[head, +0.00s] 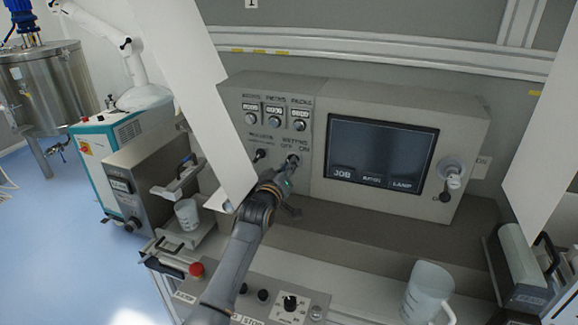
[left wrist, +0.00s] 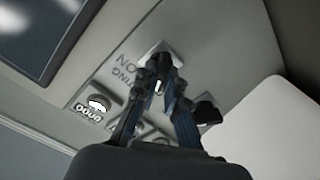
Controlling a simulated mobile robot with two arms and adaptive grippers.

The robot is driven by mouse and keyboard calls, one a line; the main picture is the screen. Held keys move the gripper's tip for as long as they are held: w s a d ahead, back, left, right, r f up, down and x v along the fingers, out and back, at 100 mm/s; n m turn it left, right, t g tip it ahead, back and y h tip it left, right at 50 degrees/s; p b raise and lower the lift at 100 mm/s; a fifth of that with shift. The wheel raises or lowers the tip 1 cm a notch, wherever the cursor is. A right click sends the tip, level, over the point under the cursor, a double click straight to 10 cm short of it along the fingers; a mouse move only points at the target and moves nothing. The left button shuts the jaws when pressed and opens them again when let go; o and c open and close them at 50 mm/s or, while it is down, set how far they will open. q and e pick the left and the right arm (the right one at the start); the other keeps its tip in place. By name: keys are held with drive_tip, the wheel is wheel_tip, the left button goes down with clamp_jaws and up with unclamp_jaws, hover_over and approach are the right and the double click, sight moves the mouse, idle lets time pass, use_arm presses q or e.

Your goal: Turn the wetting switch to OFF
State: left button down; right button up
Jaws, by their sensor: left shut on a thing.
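The wetting switch (head: 293,159) is a small knob on the grey control panel (head: 232,91), below the labels WETTING, OFF and ON. My left gripper (head: 285,174) reaches up to it from below and is shut on it. In the left wrist view the fingertips (left wrist: 160,88) close around the switch (left wrist: 160,62), beside upside-down ON and WETTING lettering. The fingers partly hide the knob, so its exact pointer direction cannot be told. My right gripper is not in view.
A second dark switch (head: 259,155) is just left. Three dials (head: 275,113) sit above. A screen (head: 381,153) and a key-like knob (head: 453,174) are to the right. A white panel (head: 188,95) hangs close on the left. A clear jug (head: 428,292) stands below right.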

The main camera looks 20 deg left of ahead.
use_arm(q)
drive_tip(key=c, duration=1.4)
unclamp_jaws()
drive_tip(key=shift+s, duration=0.1)
drive_tip(key=s, duration=1.2)
drive_tip(key=shift+a, duration=0.2)
drive_tip(key=shift+w+f, duration=0.1)
